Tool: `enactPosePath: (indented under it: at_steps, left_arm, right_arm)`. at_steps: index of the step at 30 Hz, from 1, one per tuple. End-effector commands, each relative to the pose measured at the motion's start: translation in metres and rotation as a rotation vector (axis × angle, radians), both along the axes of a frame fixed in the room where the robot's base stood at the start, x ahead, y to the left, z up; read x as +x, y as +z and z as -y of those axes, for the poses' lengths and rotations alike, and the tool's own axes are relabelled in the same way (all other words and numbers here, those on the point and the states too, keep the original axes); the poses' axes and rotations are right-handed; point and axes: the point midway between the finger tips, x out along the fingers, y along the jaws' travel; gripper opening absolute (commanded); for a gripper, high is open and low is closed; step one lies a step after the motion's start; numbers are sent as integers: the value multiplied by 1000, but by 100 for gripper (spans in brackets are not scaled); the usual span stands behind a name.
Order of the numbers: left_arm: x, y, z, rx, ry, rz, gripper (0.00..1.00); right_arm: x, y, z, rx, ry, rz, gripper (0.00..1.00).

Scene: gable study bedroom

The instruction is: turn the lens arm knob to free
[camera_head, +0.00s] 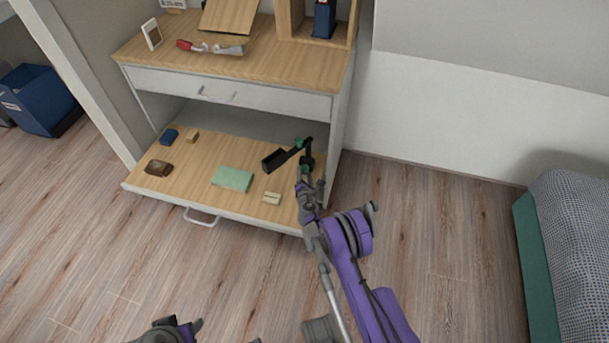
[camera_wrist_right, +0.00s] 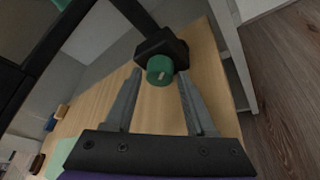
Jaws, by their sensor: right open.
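The lens arm (camera_head: 286,155) is black and stands at the right end of the pulled-out wooden shelf. Its green knob (camera_wrist_right: 160,70) sits on a black block (camera_wrist_right: 162,48) and has a pale mark on its face. In the right wrist view the knob lies between and just beyond the two fingertips, with a gap on each side. My right gripper (camera_wrist_right: 159,82) is open and empty. In the head view my right gripper (camera_head: 306,186) reaches the lens arm from the front and partly hides it. A dark gripper part of mine shows at the bottom left, its fingers unclear.
The pulled-out shelf (camera_head: 150,184) also holds a green pad (camera_head: 233,178), a brown block (camera_head: 158,168), a blue block (camera_head: 169,135) and small wooden pieces. A drawer (camera_head: 230,90) is above it. A bed (camera_head: 572,245) stands at the right. The floor between is clear.

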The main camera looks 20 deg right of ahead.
Motion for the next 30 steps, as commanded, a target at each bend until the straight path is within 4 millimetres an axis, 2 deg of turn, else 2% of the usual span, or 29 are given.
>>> enactPosePath:
  at_steps: [9,11,18,19,30]
  left_arm:
    - [0,-1,0,0,0,0,50]
    - [0,-1,0,0,0,0,50]
    - [0,-1,0,0,0,0,50]
    - [0,-1,0,0,0,0,50]
    - [0,-1,0,0,0,0,50]
  right_arm:
    - [3,-1,1,0,0,0,56]
    - [3,-1,1,0,0,0,47]
    - [3,-1,1,0,0,0,3]
    - [3,-1,1,0,0,0,0]
    - [3,0,0,-34,0,-25,0]
